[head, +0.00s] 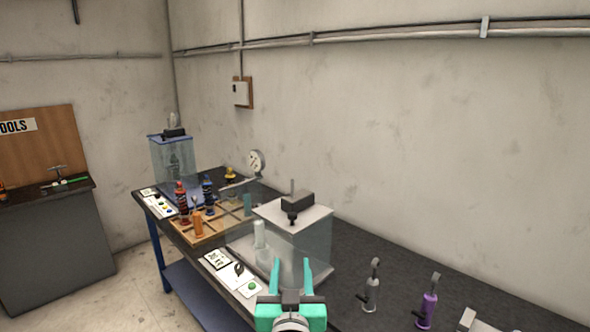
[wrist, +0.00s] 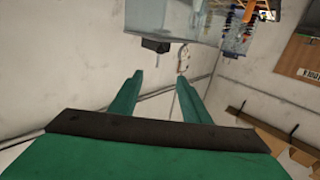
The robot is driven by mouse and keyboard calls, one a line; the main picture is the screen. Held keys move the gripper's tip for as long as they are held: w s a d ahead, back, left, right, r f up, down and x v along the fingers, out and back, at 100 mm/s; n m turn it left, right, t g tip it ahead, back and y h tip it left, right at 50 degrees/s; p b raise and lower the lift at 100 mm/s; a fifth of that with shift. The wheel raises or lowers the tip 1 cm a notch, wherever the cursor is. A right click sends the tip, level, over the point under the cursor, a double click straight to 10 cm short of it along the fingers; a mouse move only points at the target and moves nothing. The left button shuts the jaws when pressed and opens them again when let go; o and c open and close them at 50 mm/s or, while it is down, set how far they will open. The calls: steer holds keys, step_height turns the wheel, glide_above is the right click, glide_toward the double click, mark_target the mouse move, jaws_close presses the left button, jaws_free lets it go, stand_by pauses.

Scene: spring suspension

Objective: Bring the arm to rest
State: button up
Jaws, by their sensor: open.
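My gripper (head: 291,275) is green with a dark band across its base. It shows at the bottom middle of the head view, in front of the near clear box (head: 312,250) on the bench. Its two fingers stand apart with nothing visible between them. In the wrist view my gripper (wrist: 160,85) is open and empty too, with the wall behind it and that view strongly tilted. I cannot tell the exact gap between the fingers and the box.
The long dark bench (head: 400,262) runs along the wall. It holds a wooden tray (head: 212,228) with springs, a far clear box (head: 172,158), a grey pump-like tool (head: 371,290) and a purple one (head: 429,304). A tool board (head: 45,150) stands at left. Floor between is clear.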

steer(key=s+d+f+g, duration=0.1)
steer(key=s+f, duration=0.7)
steer(key=f, duration=0.4)
steer(key=s+f, duration=0.8)
steer(key=f, duration=0.4)
steer(key=s+f, duration=0.3)
steer(key=s, duration=1.2)
steer(key=s+f+g, duration=0.1)
steer(key=s+f, duration=0.2)
steer(key=s, duration=1.1)
steer(key=shift+s+a+g, duration=0.15)
steer(key=shift+s+g, duration=0.15)
steer(key=shift+s, duration=0.05)
